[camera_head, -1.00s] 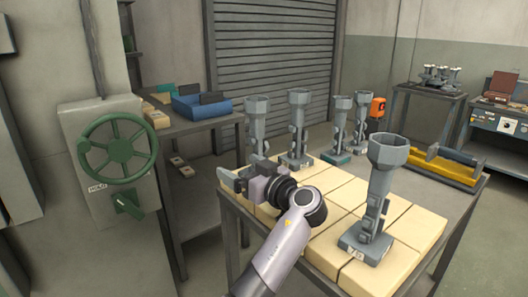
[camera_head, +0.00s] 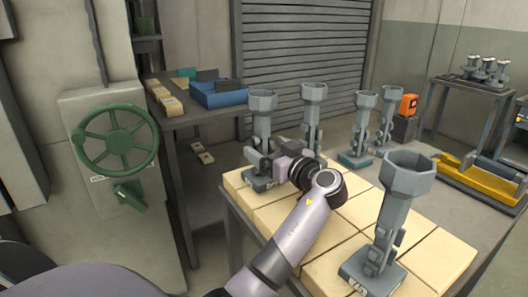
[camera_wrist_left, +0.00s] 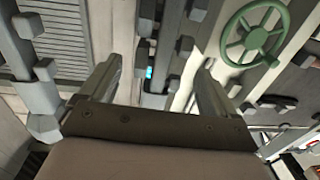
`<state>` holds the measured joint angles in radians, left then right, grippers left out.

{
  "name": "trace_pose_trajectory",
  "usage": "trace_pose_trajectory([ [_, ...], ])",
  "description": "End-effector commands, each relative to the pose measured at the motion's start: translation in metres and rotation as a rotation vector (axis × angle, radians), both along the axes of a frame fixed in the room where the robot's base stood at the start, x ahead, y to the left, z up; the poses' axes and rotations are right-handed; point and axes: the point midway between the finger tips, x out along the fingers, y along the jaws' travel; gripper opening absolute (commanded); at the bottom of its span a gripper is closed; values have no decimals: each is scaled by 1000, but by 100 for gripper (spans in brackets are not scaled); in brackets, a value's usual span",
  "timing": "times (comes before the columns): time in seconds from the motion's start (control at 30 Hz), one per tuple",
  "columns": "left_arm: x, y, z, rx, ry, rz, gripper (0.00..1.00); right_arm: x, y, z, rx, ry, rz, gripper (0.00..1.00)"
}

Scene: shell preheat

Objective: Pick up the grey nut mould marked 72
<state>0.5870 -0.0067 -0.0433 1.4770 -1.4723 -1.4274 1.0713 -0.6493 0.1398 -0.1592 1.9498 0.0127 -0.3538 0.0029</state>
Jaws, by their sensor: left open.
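Several grey moulds with flared octagonal cups stand upright on a table of cream blocks. The back-left mould (camera_head: 262,104) is at my left gripper (camera_head: 257,160), whose open fingers are level with its lower stem. Whether they touch it is unclear. In the left wrist view the open fingers (camera_wrist_left: 155,78) stand either side of a gap with grey stem-like parts beyond. Another mould (camera_head: 313,93) stands just behind to the right, and a large one (camera_head: 408,172) stands at the front right. Its base plate has a mark too small to read; I cannot tell which mould is 72.
Two more moulds (camera_head: 364,102) (camera_head: 390,96) stand at the table's back; the left one has a teal base. A green handwheel (camera_head: 118,141) is on the left cabinet. A blue bin (camera_head: 217,95) sits on a side bench. A yellow rack (camera_head: 470,185) stands right.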

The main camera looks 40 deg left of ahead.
Motion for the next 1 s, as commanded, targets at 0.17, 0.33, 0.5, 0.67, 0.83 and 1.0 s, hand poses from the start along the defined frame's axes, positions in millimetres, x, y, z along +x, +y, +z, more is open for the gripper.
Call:
trace_pose_trajectory([
  [0.17, 6, 31, 4, 2, 1, 4, 90, -1, 0, 11, 0, 2, 0, 43],
  [0.33, 9, 45, 2, 1, 0, 1, 90, -1, 0, 14, 0, 2, 0, 43],
  [0.5, 10, 45, 0, 0, -1, 1, 90, -1, 0, 13, 0, 2, 0, 43],
  [0.67, 10, 45, 0, 0, -1, 1, 58, -1, 0, 13, 0, 2, 0, 43],
  [0.83, 10, 45, 2, 2, -4, 1, 17, -1, 0, 13, 0, 2, 0, 43],
  [1.0, 10, 45, 2, 2, -4, 1, 17, -1, 0, 13, 0, 2, 0, 43],
])
